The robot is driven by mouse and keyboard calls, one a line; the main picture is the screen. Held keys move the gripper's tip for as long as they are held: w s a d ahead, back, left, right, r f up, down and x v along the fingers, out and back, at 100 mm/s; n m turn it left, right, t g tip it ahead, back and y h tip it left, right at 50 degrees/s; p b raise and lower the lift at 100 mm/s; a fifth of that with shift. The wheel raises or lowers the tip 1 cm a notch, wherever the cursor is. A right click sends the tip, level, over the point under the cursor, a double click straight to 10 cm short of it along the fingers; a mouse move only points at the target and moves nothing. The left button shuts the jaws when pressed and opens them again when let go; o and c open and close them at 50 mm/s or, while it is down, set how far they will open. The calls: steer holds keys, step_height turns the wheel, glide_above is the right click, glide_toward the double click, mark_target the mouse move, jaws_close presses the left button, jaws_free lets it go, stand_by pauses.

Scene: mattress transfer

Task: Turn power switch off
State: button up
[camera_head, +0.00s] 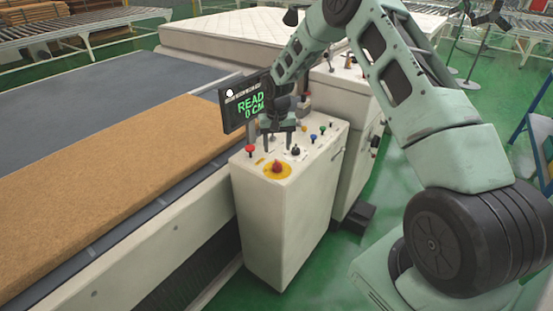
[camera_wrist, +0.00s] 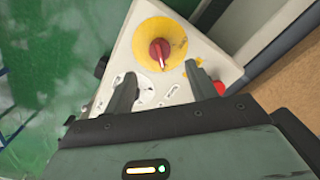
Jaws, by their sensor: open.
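The control box (camera_head: 285,210) has a slanted white top with several knobs and buttons. A red knob on a round yellow plate (camera_head: 277,168) sits at its near corner; the red knob also shows in the wrist view (camera_wrist: 159,51), with a white mark. No readable label shows which control is the power switch. My gripper (camera_head: 278,146) points down over the panel, open. In the wrist view its fingertips (camera_wrist: 160,74) are apart, just short of the red knob, with nothing visible held between them. A white round dial plate (camera_wrist: 150,86) lies between the fingers.
A red button (camera_head: 250,149) is left of the gripper and also shows in the wrist view (camera_wrist: 220,88). A lit display (camera_head: 245,106) stands close behind. Blue (camera_head: 313,138) and green (camera_head: 323,129) buttons are to the right. A conveyor carries a brown mattress slab (camera_head: 110,180).

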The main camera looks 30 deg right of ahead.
mark_target(277, 162)
step_height(277, 162, down, 8)
steer(key=shift+f+p, duration=0.1)
steer(key=shift+p, duration=1.15)
steer(key=c, duration=1)
